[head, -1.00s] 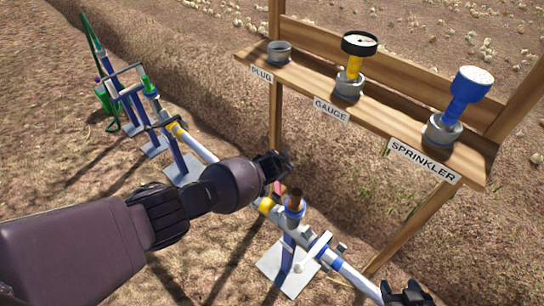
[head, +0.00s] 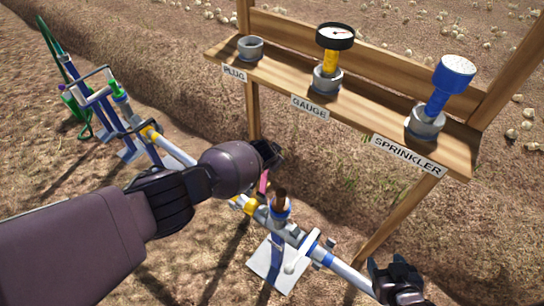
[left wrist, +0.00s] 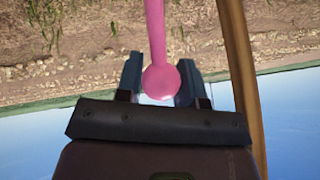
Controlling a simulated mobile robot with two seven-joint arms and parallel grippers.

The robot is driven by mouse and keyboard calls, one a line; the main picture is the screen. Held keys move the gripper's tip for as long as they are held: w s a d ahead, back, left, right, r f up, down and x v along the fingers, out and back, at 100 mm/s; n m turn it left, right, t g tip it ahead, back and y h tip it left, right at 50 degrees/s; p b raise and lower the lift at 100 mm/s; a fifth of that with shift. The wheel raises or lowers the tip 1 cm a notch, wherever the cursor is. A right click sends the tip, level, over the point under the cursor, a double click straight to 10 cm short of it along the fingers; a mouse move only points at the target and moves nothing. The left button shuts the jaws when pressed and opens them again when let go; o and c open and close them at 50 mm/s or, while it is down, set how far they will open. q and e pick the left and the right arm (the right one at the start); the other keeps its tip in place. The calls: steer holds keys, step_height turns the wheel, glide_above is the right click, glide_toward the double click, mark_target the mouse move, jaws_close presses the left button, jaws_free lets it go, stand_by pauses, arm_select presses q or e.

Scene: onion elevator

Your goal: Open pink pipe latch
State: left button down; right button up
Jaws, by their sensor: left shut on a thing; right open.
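The pink latch handle (left wrist: 156,40) is a rod with a round ball end, seen closely in the left wrist view. In the head view a short pink piece of it (head: 264,183) shows just below my left gripper (head: 270,154), above the pipe (head: 344,272). My left gripper is shut on the handle, with its ball end between the fingers (left wrist: 160,80). The rest of the latch is mostly hidden by my left arm. My right gripper (head: 384,268) is open and empty at the lower right, close to the pipe.
A wooden shelf (head: 300,95) stands behind the pipe, holding a plug (head: 250,48), a gauge (head: 333,40) and a blue sprinkler (head: 450,85). A brown-topped fitting (head: 280,203) rises from the pipe near my left gripper. Blue stands and a green hose (head: 50,40) are at left.

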arm_select(q)
steer(key=shift+s+a+f, duration=0.15)
steer(key=shift+s+f, duration=0.05)
steer(key=shift+f, duration=0.05)
steer(key=c, duration=0.8)
jaws_free()
steer(key=shift+o, duration=0.2)
steer(key=shift+w+r, duration=0.1)
steer(key=shift+r, duration=0.05)
steer(key=shift+r+p, duration=0.3)
steer(key=shift+r, duration=0.05)
steer(key=p+v, duration=0.7)
steer(key=v, duration=0.3)
steer(key=shift+s, duration=0.25)
arm_select(e)
step_height(320, 180, up, 10)
steer(key=w+t, duration=0.1)
steer(key=shift+w+f, duration=0.2)
steer(key=shift+w, duration=0.15)
steer(key=shift+f, duration=0.1)
